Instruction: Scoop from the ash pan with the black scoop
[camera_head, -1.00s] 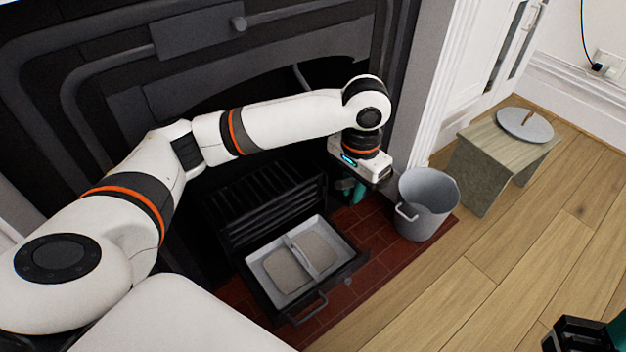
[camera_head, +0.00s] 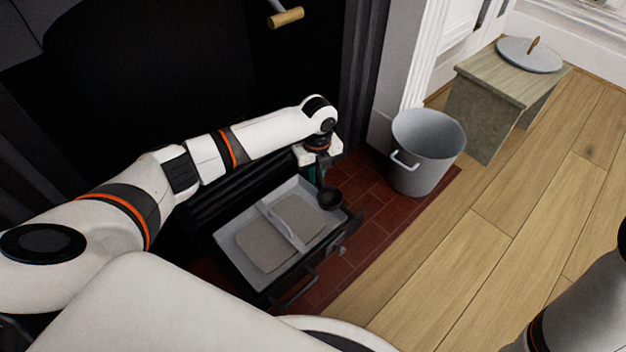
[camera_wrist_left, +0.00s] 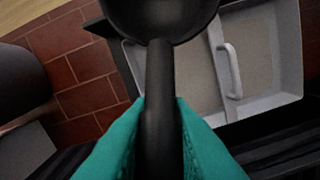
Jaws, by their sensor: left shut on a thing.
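The ash pan (camera_head: 240,220) is a light grey tray with grey ash on both sides of a raised middle handle (camera_head: 283,226). It sits in a black pulled-out drawer. My left gripper (camera_head: 316,174) is shut on the handle of the black scoop (camera_head: 330,198). The scoop's bowl is at the pan's right end in the head view. In the left wrist view the teal fingers (camera_wrist_left: 160,125) hold the black handle, with the bowl (camera_wrist_left: 160,15) at the top beside the pan (camera_wrist_left: 290,25). The bowl's inside is too dark to tell its contents. My right gripper is out of view.
A grey metal bucket (camera_head: 420,160) stands right of the drawer at the edge of the red brick hearth (camera_head: 370,225). A wooden stool (camera_head: 490,110) bears a round grey lid (camera_head: 530,54). The wooden floor (camera_head: 450,270) in front is clear.

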